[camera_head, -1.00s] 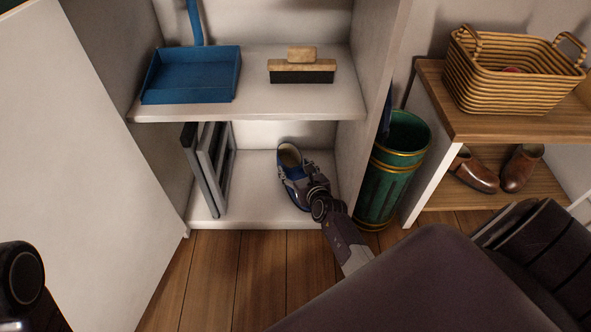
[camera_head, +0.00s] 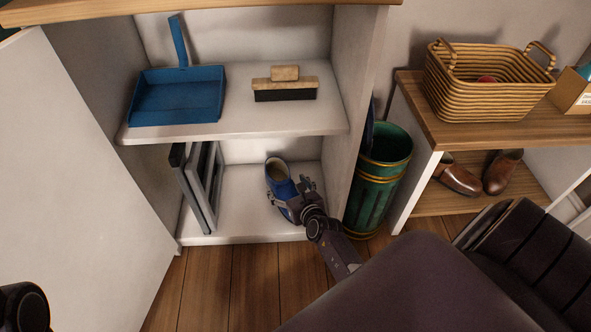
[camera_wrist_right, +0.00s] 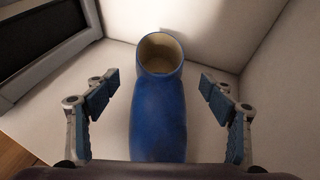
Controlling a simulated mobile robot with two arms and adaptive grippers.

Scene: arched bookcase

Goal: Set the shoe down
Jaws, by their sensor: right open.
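A blue shoe (camera_head: 279,181) with a pale inside rests on the white bottom shelf (camera_head: 236,222) of the cabinet. In the right wrist view the shoe (camera_wrist_right: 159,110) lies lengthwise between the fingers, its opening facing the far end. My right gripper (camera_head: 296,199) is at the near end of the shoe. In the wrist view my right gripper (camera_wrist_right: 160,98) is open, with a visible gap between each finger pad and the shoe. Part of the shoe's near end is hidden by the gripper. A dark part of my left arm shows at the lower left edge; its fingers are not visible.
Grey frames (camera_head: 203,186) lean at the shelf's left. A blue dustpan (camera_head: 178,95) and a brush (camera_head: 285,84) lie on the shelf above. A green bin (camera_head: 378,185) stands right of the cabinet. Brown shoes (camera_head: 459,177) and a wicker basket (camera_head: 489,80) occupy the bench.

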